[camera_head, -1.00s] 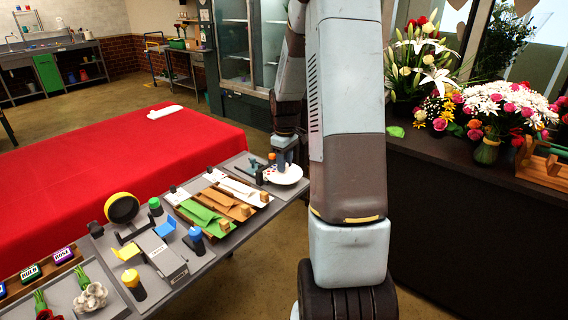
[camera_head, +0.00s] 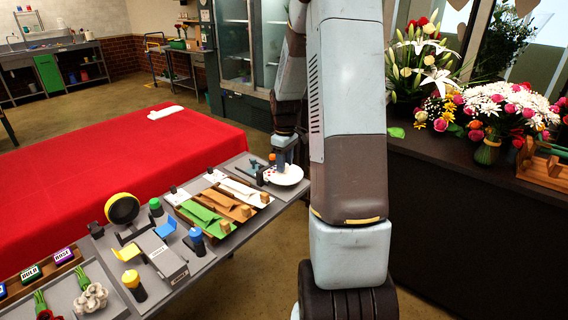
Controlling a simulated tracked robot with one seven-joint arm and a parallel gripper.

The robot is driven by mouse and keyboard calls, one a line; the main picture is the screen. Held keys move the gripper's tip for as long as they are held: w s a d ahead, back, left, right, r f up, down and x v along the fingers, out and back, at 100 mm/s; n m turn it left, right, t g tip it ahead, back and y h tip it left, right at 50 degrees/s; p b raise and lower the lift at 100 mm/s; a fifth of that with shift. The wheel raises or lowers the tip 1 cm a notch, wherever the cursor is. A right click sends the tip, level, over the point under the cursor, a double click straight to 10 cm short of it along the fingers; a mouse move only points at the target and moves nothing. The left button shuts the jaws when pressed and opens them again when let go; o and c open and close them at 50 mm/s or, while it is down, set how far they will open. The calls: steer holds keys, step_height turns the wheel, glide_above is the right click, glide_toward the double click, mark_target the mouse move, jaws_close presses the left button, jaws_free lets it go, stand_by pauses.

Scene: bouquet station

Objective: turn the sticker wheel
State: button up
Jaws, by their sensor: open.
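The sticker wheel (camera_head: 287,177) is a white disc at the far right end of the grey work table. Small coloured marks show on its left part. My gripper (camera_head: 281,164) points down at the wheel's left part, its fingers over or against the disc. The fingers are small here, and I cannot tell whether they touch it. My arm rises above and beside the wheel and hides some of the area behind it.
Left of the wheel stands a wooden tray (camera_head: 180,197) with green, brown and white sheets. Nearer are a yellow-rimmed round item (camera_head: 122,208), a grey box (camera_head: 165,262) and coloured-capped bottles. A red-covered table (camera_head: 70,190) lies behind. Flowers (camera_head: 490,110) stand on the right counter.

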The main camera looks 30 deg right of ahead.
step_height(320, 180, up, 14)
steer(key=shift+w+f, duration=0.15)
steer(key=shift+f, duration=0.1)
stand_by(0.6)
steer(key=s+a+r+m+t+h, duration=0.1)
steer(key=s+a+r+m+t, duration=0.2)
steer(key=s+a+r, duration=0.8)
steer(key=s+a+m+t, duration=0.1)
steer(key=s+a, duration=0.2)
steer(key=s, duration=0.4)
steer(key=s+a+m+t, duration=0.1)
steer(key=s+a, duration=0.3)
steer(key=s, duration=0.4)
steer(key=shift+s+a+m+t+y, duration=0.25)
steer(key=shift+m+t+y, duration=0.05)
steer(key=shift+m+y, duration=0.1)
steer(key=shift+f, duration=0.1)
stand_by(0.4)
